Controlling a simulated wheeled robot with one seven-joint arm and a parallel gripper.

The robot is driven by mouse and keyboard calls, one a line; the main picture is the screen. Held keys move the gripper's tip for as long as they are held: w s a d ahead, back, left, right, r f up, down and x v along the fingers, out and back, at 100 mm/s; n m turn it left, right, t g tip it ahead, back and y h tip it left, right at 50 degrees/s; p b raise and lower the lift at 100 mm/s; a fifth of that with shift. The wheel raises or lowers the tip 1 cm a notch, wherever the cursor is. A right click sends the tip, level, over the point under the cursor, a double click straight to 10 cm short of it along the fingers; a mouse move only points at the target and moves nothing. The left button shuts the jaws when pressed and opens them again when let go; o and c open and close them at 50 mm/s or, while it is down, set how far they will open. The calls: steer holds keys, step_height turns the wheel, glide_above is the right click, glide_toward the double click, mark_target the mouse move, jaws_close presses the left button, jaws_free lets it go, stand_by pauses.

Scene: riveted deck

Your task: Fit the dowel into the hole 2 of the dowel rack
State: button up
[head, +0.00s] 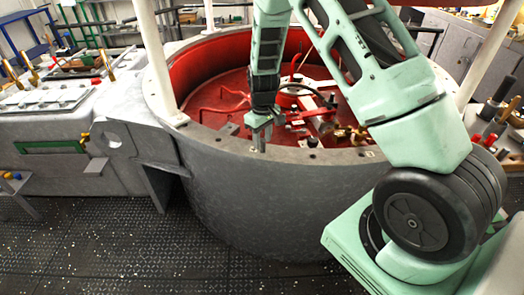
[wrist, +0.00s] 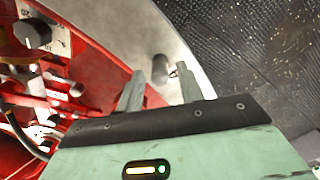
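My gripper (head: 261,128) points down over the near rim of a round grey tub with a red inside. In the wrist view its two fingers (wrist: 161,85) stand apart. A short grey cylinder (wrist: 160,68), probably the dowel, shows between or just beyond the fingertips, with a gap on each side. In the head view a grey upright piece (head: 260,144) shows below the gripper at the rim; I cannot tell whether it is the dowel or a finger. Holes (head: 312,142) with small pale tags lie along the rim. I cannot make out which is hole 2 or identify the rack surely.
The tub rim (head: 220,141) is flat and mostly clear. Red pipes and fittings (head: 320,105) fill the tub, and white posts (head: 157,60) rise from its rim. A grey machine bench (head: 50,125) stands at left. Dark riveted floor (head: 90,245) is open in front.

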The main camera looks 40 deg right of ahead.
mark_target(262, 139)
jaws_close()
steer(key=shift+r, duration=0.25)
steer(key=shift+r+p, duration=2)
steer(key=shift+r, duration=0.55)
